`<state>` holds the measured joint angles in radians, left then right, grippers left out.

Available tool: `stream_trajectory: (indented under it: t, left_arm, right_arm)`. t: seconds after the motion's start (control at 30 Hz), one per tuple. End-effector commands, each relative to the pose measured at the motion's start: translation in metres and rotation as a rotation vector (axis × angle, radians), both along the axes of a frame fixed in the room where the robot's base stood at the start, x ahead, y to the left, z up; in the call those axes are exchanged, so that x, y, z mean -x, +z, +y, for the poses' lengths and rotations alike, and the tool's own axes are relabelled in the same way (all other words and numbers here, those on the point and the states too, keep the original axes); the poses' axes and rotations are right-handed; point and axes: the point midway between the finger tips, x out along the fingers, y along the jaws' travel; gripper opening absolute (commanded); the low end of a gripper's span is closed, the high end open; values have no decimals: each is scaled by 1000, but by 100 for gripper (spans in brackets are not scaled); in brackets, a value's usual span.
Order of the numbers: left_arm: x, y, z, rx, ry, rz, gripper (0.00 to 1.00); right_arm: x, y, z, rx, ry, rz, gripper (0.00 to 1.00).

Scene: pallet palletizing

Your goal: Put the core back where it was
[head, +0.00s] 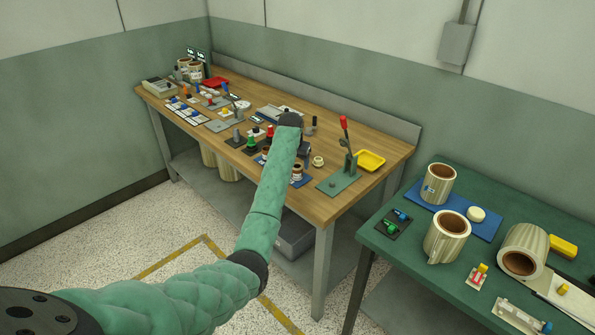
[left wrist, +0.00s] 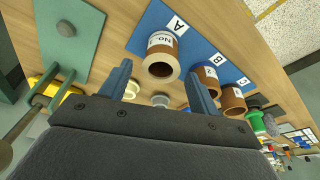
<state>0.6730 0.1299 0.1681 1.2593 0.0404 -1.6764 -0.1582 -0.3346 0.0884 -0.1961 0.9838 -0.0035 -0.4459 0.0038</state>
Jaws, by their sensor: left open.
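A pale core (left wrist: 162,55) with a "No." label stands by the letter A on a blue mat (left wrist: 150,22) in the left wrist view. Two brown-rimmed cores, one by B (left wrist: 206,80) and one by C (left wrist: 233,100), stand farther along the mat. My left gripper (left wrist: 157,68) is open, its two blue fingers apart on either side of the view of the pale core; I cannot tell whether they touch it. In the head view my left arm reaches over the wooden bench (head: 345,195) and hides part of the mat. My right gripper is not in view.
Several small tools and fixtures crowd the bench to the left. A green table (head: 420,278) with large rolls stands at the right.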

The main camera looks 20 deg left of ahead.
Motion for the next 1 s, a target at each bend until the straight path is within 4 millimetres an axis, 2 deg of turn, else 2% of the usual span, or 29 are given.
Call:
stream_trajectory:
  t: [0.13,0.3,0.43,0.63,1.0]
  left_arm:
    - [8,27,0,0,0,-4,62]
    - [15,57,0,0,0,-4,62]
    - [19,72,-1,0,0,-2,62]
    - [22,82,-1,0,0,0,62]
    - [23,83,-1,0,0,0,62]
  right_arm:
    - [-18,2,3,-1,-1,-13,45]
    - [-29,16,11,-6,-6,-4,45]
    - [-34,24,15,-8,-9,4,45]
    - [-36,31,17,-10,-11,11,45]
    - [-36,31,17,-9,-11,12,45]
